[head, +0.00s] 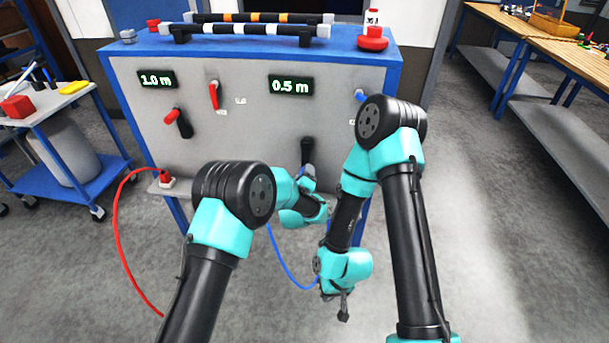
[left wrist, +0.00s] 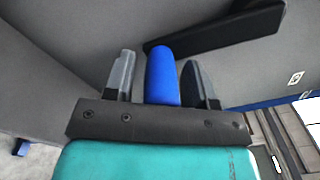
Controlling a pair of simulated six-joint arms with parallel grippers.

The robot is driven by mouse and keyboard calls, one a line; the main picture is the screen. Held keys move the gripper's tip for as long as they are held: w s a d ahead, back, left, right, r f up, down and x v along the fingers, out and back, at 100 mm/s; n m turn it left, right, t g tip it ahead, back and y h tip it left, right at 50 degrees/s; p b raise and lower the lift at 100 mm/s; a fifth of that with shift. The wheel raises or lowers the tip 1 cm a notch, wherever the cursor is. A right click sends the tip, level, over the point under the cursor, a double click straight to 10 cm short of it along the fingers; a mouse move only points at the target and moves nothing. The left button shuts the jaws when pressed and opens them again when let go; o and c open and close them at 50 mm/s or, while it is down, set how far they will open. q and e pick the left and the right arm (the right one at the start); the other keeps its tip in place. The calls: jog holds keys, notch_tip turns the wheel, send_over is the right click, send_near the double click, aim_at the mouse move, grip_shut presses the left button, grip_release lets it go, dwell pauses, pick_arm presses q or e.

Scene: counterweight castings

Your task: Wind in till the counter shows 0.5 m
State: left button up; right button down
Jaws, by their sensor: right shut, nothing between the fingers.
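The right counter (head: 290,86) on the grey panel reads 0.5 m, and the left counter (head: 157,79) reads 1.0 m. Below the right counter is a black crank arm (head: 307,148); its blue handle (left wrist: 162,75) shows in the left wrist view. My left gripper (head: 308,183) is at this handle, with a finger on each side. The fingers look open around the handle, with a visible gap on the left side. My right gripper (head: 343,308) is shut and empty, low in front of the panel.
A red-handled crank (head: 178,122) and red lever (head: 213,95) are on the panel's left half. A blue lever (head: 361,96) is at right, partly behind my right arm. A red hose (head: 117,225) and blue hose (head: 285,268) hang in front. A blue cart (head: 75,180) stands left.

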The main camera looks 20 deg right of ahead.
pick_arm(q)
jog(key=shift+o, duration=0.3)
jog(key=v, duration=0.7)
jog(key=shift+s+a, duration=0.15)
jog(key=shift+s, duration=0.05)
dwell(0.4)
jog(key=s+a+f+n+g+y, duration=0.1)
jog(key=s+a+f+n+g, duration=0.1)
jog(key=a+f+n, duration=0.5)
jog(key=s+a+f+n+g+y, duration=0.1)
jog(key=a+f+n+g+y, duration=0.2)
jog(key=a, duration=0.9)
jog(key=s+a+f+n+g, duration=0.2)
jog(key=a+f+n, duration=0.3)
jog(key=a, duration=0.4)
jog(key=s+a+f+n+g, duration=0.2)
jog(key=s+a+n+g, duration=0.2)
jog(key=s+a+n, duration=0.5)
jog(key=s+a+f+n+g+y, duration=0.1)
jog(key=s+a+n+g, duration=0.2)
jog(key=s+a+n, duration=0.5)
jog(key=s+a, duration=0.2)
jog(key=s, duration=0.3)
jog(key=shift+s+f+n+g, duration=0.2)
jog(key=shift+f+n+g, duration=0.2)
